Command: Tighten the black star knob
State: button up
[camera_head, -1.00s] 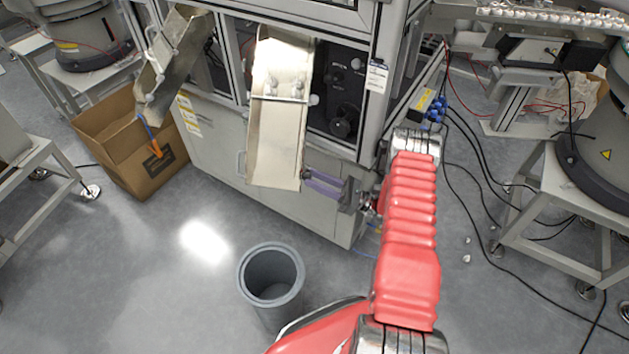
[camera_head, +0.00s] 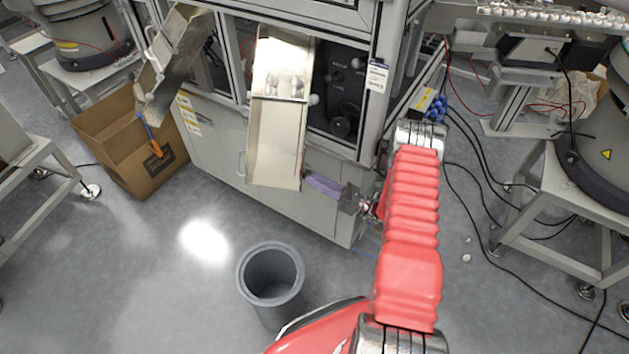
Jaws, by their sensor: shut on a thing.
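My gripper (camera_head: 308,180), with purple fingers, reaches left from my red-sleeved arm to the lower right edge of the metal chute (camera_head: 275,140). The fingers are shut on a small dark thing at that edge, which I take to be the black star knob. It is almost wholly hidden by the fingers and the chute, so its star shape and how far it is screwed in cannot be seen.
A dark panel with a round black handwheel (camera_head: 341,127) lies right of the chute. A grey bin (camera_head: 270,275) stands on the floor below. A cardboard box (camera_head: 125,150) stands at left under another chute (camera_head: 172,65).

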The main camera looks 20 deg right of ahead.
jog(key=m+g+h, duration=0.1)
jog(key=m+g, duration=0.1)
jog(key=m, duration=0.6)
jog(key=m+g+h, duration=0.2)
jog(key=m, duration=0.6)
jog(key=r+m+g+h, duration=0.1)
jog(key=m+g+h, duration=0.1)
jog(key=m, duration=0.6)
jog(key=shift+s+r+m, duration=0.1)
jog(key=shift+s+m, duration=0.05)
jog(key=shift+m, duration=0.15)
jog(key=shift+s+a, duration=0.1)
dwell(0.4)
jog(key=o, duration=1.1)
jog(key=shift+c, duration=0.2)
jog(key=shift+r, duration=0.1)
